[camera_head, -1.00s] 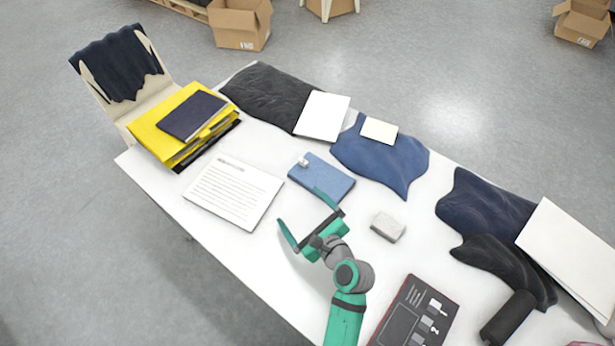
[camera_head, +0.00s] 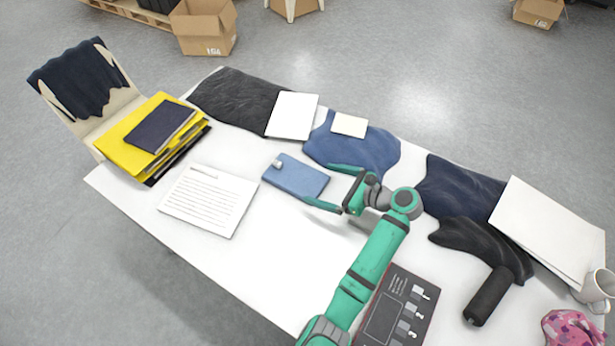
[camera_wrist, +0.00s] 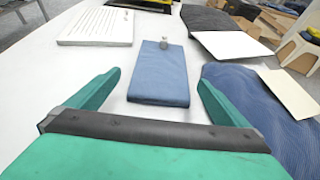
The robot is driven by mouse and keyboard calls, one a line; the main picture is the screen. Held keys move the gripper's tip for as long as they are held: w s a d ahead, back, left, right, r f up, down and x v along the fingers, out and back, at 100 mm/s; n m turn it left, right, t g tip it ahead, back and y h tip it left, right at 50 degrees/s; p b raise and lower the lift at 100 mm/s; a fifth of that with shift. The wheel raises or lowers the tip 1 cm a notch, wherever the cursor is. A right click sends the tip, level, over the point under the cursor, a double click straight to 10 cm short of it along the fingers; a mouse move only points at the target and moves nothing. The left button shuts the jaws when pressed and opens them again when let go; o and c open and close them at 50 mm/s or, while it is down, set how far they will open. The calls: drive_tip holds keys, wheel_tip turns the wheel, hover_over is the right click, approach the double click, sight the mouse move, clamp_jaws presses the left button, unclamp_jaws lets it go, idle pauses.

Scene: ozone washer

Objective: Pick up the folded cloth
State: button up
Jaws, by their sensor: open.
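The folded cloth appears to be the flat blue rectangle (camera_head: 297,179) lying on the white table; it also shows in the wrist view (camera_wrist: 158,75). A small pale object (camera_head: 277,163) sits on its far left end. My gripper (camera_head: 320,184) is open and empty, at the cloth's right end in the head view. In the wrist view, the green fingers (camera_wrist: 160,81) appear on either side of the cloth's near end, with gaps on both sides. I cannot tell how high the fingertips are above the table.
A blue wrinkled fabric (camera_head: 360,155) with a cream card (camera_head: 349,125) lies just right of the cloth. A printed sheet (camera_head: 208,200) lies to its left. Yellow folders (camera_head: 125,150), dark fabrics, a white board (camera_head: 545,225) and a mug (camera_head: 598,288) surround it. The front-left table (camera_head: 240,270) is clear.

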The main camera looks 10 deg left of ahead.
sight(298, 176)
drive_tip(key=shift+x, duration=5.2)
drive_tip(key=shift+w+d, duration=0.1)
drive_tip(key=shift+w, duration=0.1)
drive_tip(key=shift+c, duration=0.3)
drive_tip(key=c, duration=0.8)
